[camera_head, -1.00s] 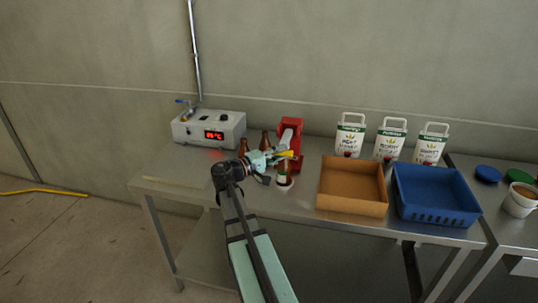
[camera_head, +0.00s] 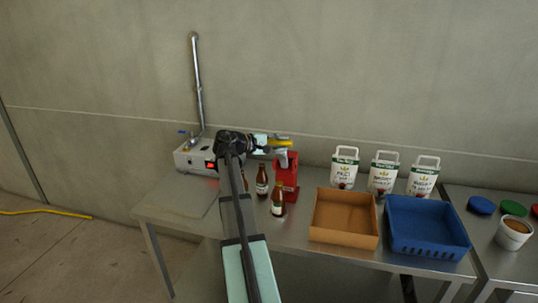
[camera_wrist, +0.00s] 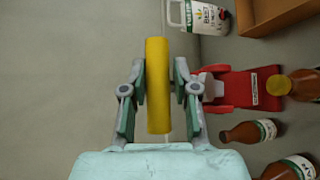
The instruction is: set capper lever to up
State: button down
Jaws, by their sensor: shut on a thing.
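The red capper (camera_head: 289,178) stands on the steel table, and its yellow lever handle (camera_head: 281,143) is at the height of the capper's top. In the wrist view the yellow handle (camera_wrist: 158,85) lies between the two fingers of my gripper (camera_wrist: 158,92), which is shut on it. The red capper body (camera_wrist: 247,88) lies to the right there. In the head view my gripper (camera_head: 270,142) reaches the handle from the left. A brown bottle (camera_head: 278,203) stands at the capper's front; whether it touches the capper is unclear.
Brown bottles (camera_head: 262,181) stand left of the capper. A grey device with a red display (camera_head: 188,156) is at the table's back left. An orange tray (camera_head: 343,237), a blue crate (camera_head: 430,249) and white labelled jugs (camera_head: 383,175) stand on the right. The table's left front is bare.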

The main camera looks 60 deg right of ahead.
jog(key=shift+w+d+r, duration=0.25)
jog(key=shift+d+r, duration=0.05)
jog(key=shift+d, duration=0.25)
jog(key=shift+w+d+r, duration=0.25)
jog(key=shift+d+r, duration=0.05)
jog(key=shift+d, duration=0.3)
jog(key=shift+w+d+r, duration=0.25)
jog(key=shift+d+r, duration=0.05)
jog(key=shift+d, duration=0.25)
jog(key=c, duration=1)
grip_release()
jog(key=shift+w+f, duration=0.1)
jog(key=shift+w, duration=0.05)
jog(key=v, duration=1.2)
jog(key=shift+s+a, duration=0.1)
jog(key=shift+s, duration=0.15)
